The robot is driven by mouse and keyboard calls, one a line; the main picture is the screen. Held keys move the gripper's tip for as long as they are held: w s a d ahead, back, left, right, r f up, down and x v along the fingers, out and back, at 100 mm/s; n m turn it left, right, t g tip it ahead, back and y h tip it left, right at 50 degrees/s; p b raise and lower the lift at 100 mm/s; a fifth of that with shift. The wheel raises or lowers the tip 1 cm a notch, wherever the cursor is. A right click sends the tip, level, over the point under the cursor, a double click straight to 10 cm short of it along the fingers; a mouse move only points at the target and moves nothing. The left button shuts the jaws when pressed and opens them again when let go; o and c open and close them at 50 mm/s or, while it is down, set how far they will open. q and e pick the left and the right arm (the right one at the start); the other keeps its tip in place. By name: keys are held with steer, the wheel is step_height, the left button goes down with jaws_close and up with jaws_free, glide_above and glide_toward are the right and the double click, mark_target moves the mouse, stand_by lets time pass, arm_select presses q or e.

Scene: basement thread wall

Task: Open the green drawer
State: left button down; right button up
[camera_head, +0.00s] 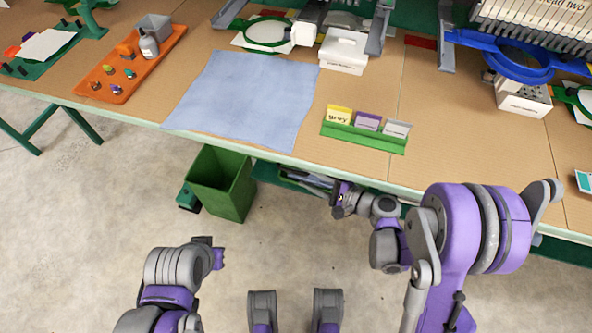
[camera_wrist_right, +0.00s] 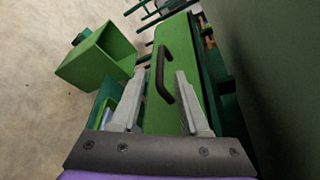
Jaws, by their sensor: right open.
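In the right wrist view a green drawer front (camera_wrist_right: 172,48) carries a dark bar handle (camera_wrist_right: 160,75). My right gripper (camera_wrist_right: 155,80) is open, with one finger on each side of the handle's near part. I cannot tell whether either finger touches it. In the head view my right gripper (camera_head: 342,196) is low at the table's front edge. Beside it a green-edged compartment (camera_head: 290,183) with pale and dark items shows below the table edge; how far it stands out is unclear. My left gripper (camera_head: 214,256) is low at the left, its jaws not readable.
A green open bin (camera_head: 226,190) stands on the floor left of the drawer; it also shows in the wrist view (camera_wrist_right: 90,62). The table (camera_head: 350,170) overhangs the drawer and bears a blue cloth (camera_head: 245,100) and a green card holder (camera_head: 365,137). The floor in front is clear.

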mark_target(301, 174)
steer(key=x, duration=0.4)
steer(key=shift+w+a+f, duration=0.1)
steer(key=shift+w+a, duration=0.2)
jaws_close()
stand_by(1.2)
